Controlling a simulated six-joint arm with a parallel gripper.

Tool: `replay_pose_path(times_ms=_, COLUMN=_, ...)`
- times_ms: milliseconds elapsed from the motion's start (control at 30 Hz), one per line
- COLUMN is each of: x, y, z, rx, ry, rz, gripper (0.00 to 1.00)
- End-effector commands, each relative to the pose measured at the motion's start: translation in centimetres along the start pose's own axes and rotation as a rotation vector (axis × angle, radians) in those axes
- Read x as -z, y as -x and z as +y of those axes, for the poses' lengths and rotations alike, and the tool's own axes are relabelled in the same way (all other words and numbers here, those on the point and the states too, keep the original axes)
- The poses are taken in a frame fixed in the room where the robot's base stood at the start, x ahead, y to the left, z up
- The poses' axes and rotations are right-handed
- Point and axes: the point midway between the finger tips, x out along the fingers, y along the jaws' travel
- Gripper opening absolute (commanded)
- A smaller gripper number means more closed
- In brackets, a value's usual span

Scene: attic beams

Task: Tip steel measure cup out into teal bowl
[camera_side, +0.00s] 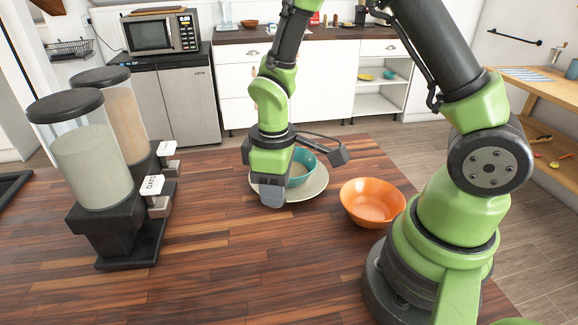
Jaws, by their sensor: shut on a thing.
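The teal bowl (304,163) sits on a pale plate (314,187) on the wooden table, partly hidden behind my gripper. My gripper (272,193) points down just in front of the bowl's left side, over the plate's near left edge as seen here. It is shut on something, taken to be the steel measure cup. The cup cannot be made out clearly, as the gripper hides it and no other cup shows on the table. What the cup holds, and its tilt, cannot be seen.
An orange bowl (371,203) stands right of the plate, near my base. Two dispensers with dark lids, a front one (84,165) and one behind (123,110), stand at the left. The table's front middle (240,270) is clear.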

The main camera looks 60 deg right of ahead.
Motion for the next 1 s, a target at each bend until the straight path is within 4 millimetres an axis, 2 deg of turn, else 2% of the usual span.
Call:
replay_pose_path(times_ms=300, x=5.0, y=-2.5, z=3.7, rx=0.001, ry=-0.623, rz=0.002, gripper=0.13)
replay_pose_path(times_ms=533, x=7.4, y=-4.1, z=6.0, rx=0.002, ry=-1.013, rz=0.003, gripper=0.13)
replay_pose_path(times_ms=733, x=8.3, y=-4.8, z=7.0, rx=0.003, ry=-1.189, rz=0.004, gripper=0.13)
replay_pose_path(times_ms=1000, x=8.5, y=-5.0, z=7.2, rx=0.004, ry=-1.236, rz=0.004, gripper=0.13)
